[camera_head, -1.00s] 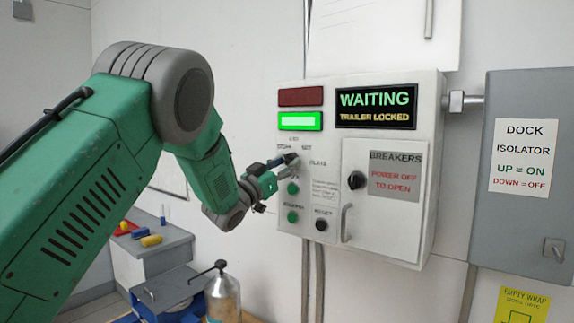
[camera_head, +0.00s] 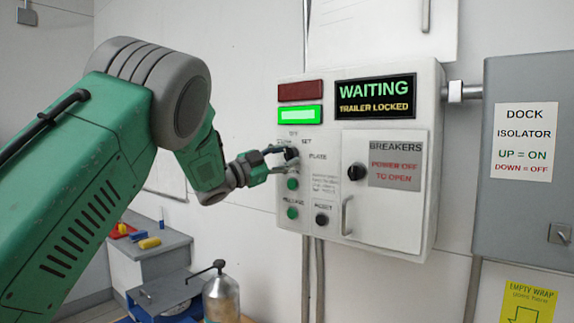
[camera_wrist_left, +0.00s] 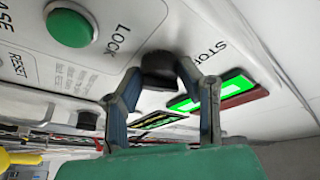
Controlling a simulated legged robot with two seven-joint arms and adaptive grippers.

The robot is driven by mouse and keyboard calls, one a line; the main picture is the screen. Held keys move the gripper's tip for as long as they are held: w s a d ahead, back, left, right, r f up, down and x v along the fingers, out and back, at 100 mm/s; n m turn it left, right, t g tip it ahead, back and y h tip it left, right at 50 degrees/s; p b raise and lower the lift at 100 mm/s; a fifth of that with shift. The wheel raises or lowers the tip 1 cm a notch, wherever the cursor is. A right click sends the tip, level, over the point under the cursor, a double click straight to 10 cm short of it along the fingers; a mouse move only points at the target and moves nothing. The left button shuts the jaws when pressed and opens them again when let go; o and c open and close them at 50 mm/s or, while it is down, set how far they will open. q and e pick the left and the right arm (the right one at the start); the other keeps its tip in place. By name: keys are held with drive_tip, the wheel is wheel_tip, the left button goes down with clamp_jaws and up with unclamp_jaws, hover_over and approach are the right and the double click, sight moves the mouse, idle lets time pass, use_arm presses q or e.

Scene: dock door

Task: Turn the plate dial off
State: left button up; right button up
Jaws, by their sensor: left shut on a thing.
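The plate dial is a dark round knob (camera_wrist_left: 158,70) on the white control box (camera_head: 385,250); in the head view it shows small at the fingertips (camera_head: 291,153), beside the word PLATE. My left gripper (camera_head: 282,155) reaches it from the left. In the left wrist view its two blue-grey fingers (camera_wrist_left: 160,82) are shut on the knob, one on each side. The knob's pointer is hidden, so its setting cannot be read. My right gripper is not in view.
A green lamp (camera_head: 300,115) is lit below a dark red one (camera_head: 300,91). The display (camera_head: 375,97) reads WAITING, TRAILER LOCKED. Green buttons (camera_head: 292,184) sit just below the dial, and a breaker door (camera_head: 385,200) with a handle is to its right.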

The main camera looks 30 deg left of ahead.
use_arm(q)
drive_tip(key=shift+f+m+g+b, duration=0.25)
drive_tip(key=shift+m+g+b, duration=0.25)
drive_tip(key=shift+m, duration=1)
drive_tip(key=shift+g, duration=0.3)
drive_tip(key=shift+f, duration=0.1)
drive_tip(key=o, duration=1.1)
drive_tip(key=shift+o, duration=0.2)
drive_tip(key=shift+a, duration=0.1)
drive_tip(key=shift+r, duration=0.2)
drive_tip(key=shift+s, duration=0.1)
drive_tip(key=shift+s+a, duration=0.2)
drive_tip(key=shift+s, duration=0.1)
drive_tip(key=v, duration=1.1)
drive_tip(key=shift+a+f, duration=0.15)
drive_tip(key=shift+f, duration=0.25)
